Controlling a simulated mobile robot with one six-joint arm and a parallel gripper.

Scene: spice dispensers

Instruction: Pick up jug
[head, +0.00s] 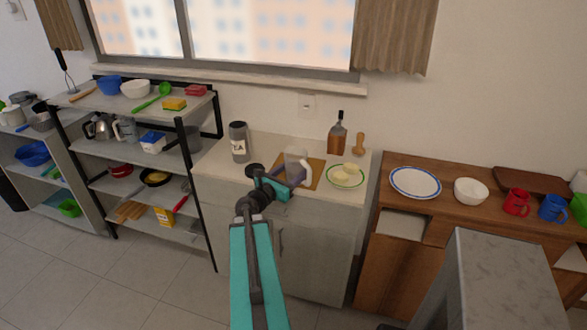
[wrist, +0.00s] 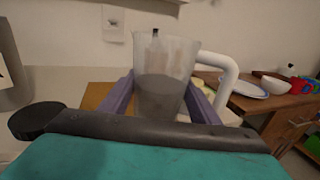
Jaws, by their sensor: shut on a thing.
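The jug (wrist: 162,75) is a clear container with a white handle (wrist: 226,72) on its right and a dark grey lower part. In the head view the jug (head: 298,163) is at the counter, above or on a brown board (head: 316,170). My gripper (wrist: 162,100) has one purple finger on each side of the jug's body and is shut on it. The jug looks upright. Its base is hidden behind my gripper, so I cannot tell whether it touches the board. In the head view my gripper (head: 285,178) reaches the jug from the front.
A grey canister (head: 239,142) stands left of the jug. A green-rimmed plate with pale food (head: 345,175) is close on its right. A bottle (head: 338,135) and a wooden pepper mill (head: 358,145) stand behind. A shelf (head: 140,100) is at left, a wooden cabinet (head: 400,240) at right.

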